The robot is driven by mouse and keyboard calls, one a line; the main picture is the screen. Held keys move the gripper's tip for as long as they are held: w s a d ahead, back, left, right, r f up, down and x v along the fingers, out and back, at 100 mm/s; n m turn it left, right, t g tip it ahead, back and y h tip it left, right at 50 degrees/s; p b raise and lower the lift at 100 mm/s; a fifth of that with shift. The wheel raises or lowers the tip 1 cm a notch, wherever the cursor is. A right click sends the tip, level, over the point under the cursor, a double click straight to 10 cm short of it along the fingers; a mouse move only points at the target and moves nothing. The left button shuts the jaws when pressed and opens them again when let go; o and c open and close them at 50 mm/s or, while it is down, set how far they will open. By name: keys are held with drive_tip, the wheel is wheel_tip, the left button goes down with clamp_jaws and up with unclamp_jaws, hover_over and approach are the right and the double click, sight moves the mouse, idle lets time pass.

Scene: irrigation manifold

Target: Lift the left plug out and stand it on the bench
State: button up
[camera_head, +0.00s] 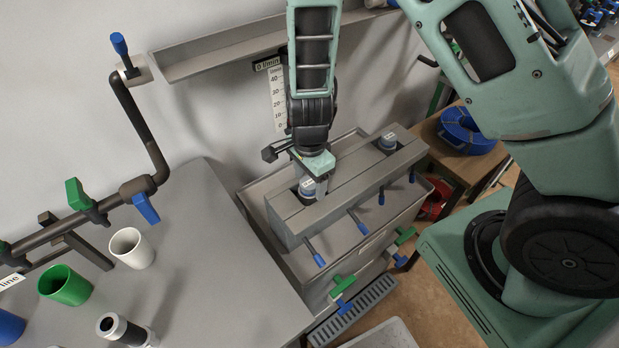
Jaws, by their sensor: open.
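The grey manifold block (345,192) sits over a tank beside the bench. The left plug (306,187), with a pale top and a dark ring below, sits in the block's left opening. My gripper (312,178) is directly over this plug, with one pale finger beside it on the right; the other finger is mostly hidden. The jaws are open, and whether they touch the plug cannot be told. A similar right plug (388,142) sits in the right opening. The grey bench (205,255) is at the left.
A dark pipe with valve handles (140,130) runs along the back left. Blue-handled levers line the block's front. The bench's right half is clear.

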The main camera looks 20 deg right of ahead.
sight(310, 182)
drive_tip(key=c, duration=1.2)
drive_tip(key=shift+r, duration=0.1)
drive_tip(key=shift+r+p, duration=1.05)
drive_tip(key=shift+p, duration=0.1)
drive_tip(key=shift+r+p, duration=1.75)
drive_tip(key=shift+p, duration=0.05)
drive_tip(key=shift+r, duration=0.15)
drive_tip(key=shift+r+p, duration=1.45)
drive_tip(key=shift+p, duration=0.3)
